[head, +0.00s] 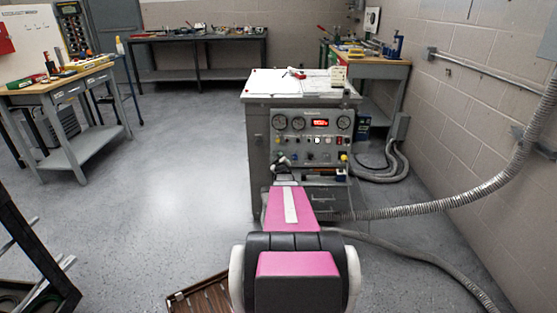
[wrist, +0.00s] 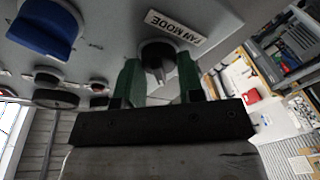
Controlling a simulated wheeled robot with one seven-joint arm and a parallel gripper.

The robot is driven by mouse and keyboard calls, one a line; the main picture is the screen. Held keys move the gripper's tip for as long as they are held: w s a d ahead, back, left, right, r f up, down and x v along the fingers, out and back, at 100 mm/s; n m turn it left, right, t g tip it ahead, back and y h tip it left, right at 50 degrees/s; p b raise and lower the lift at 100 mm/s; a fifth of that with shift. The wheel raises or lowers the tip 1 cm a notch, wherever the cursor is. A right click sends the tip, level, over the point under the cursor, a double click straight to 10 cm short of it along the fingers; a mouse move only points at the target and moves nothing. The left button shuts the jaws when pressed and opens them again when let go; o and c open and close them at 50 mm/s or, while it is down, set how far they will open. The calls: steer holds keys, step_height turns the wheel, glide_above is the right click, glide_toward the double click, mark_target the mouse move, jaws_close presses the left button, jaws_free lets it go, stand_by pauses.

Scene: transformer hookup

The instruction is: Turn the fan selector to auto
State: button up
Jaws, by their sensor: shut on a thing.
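The fan selector is a dark round knob (wrist: 158,52) beside the FAN MODE label (wrist: 180,27) in the wrist view. My gripper (wrist: 160,76) has a green finger on each side of this knob and is shut on it. A lighter pointer shape shows on the knob between the fingers, but I cannot tell which setting it marks. In the head view my gripper (head: 281,163) is at the lower left of the grey control panel (head: 262,140), and the knob is hidden there.
A large blue knob (wrist: 46,28) and a black knob (wrist: 55,98) are nearby on the panel. Gauges and a red display (head: 320,123) are higher up. A grey hose (head: 430,210) runs along the right.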

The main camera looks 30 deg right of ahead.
steer(key=shift+m+g+h, duration=0.15)
steer(key=shift+m+h, duration=0.45)
steer(key=shift+m, duration=1.75)
steer(key=shift+m+g+h, duration=0.15)
steer(key=shift+m+h, duration=0.45)
steer(key=shift+m, duration=2.05)
steer(key=o, duration=0.9)
steer(key=shift+s, duration=0.1)
steer(key=v, duration=1)
steer(key=shift+s+a, duration=0.25)
